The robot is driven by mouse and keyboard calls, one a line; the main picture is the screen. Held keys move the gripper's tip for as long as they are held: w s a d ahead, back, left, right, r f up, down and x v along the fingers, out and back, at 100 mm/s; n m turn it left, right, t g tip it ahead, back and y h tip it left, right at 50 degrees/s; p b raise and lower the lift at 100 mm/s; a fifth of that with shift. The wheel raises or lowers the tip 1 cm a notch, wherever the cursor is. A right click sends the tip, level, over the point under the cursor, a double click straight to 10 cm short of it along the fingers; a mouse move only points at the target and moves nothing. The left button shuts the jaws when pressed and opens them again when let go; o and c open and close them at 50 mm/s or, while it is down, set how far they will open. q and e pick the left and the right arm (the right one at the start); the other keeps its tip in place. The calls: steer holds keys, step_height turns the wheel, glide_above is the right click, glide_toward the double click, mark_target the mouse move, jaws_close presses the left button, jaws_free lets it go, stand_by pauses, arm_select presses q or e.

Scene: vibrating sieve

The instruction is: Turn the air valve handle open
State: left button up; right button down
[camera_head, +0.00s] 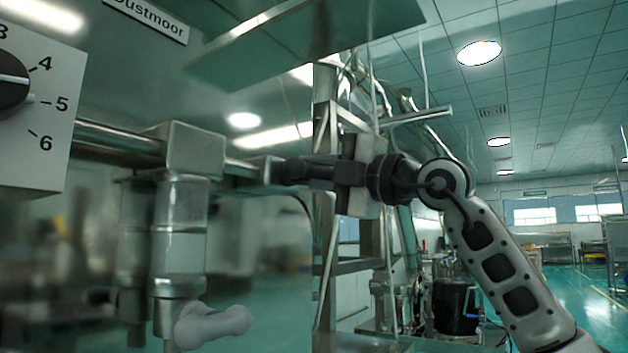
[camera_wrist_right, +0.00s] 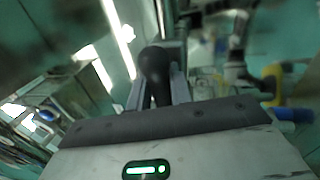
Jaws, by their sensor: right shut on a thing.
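My right gripper (camera_head: 290,172) reaches in from the right, with its fingers pointing left at the end of the metal air pipe line. In the wrist view, the dark rounded air valve handle (camera_wrist_right: 155,66) stands between the two grey fingers, and the gripper is shut on it. In the head view the fingers and gripper body hide the handle, so its angle is hard to tell. The valve's metal block (camera_head: 262,168) sits just left of the fingertips. My left gripper is not in view.
A filter unit with clear bowls (camera_head: 180,235) hangs from the pipe, with a pale grey knob (camera_head: 212,323) below. A white dial panel (camera_head: 45,110) is at the far left. A steel frame (camera_head: 325,215) stands behind my gripper. Open floor lies at the far right.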

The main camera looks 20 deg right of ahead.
steer(key=shift+m, duration=0.5)
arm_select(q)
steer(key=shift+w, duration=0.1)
arm_select(e)
steer(key=c, duration=1.3)
jaws_free()
arm_select(q)
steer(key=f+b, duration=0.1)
steer(key=b, duration=0.3)
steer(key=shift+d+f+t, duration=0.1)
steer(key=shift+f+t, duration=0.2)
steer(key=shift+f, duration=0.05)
arm_select(e)
steer(key=v, duration=1.6)
steer(key=shift+s+a+f, duration=0.1)
steer(key=shift+s+a, duration=0.05)
steer(key=shift+a, duration=0.05)
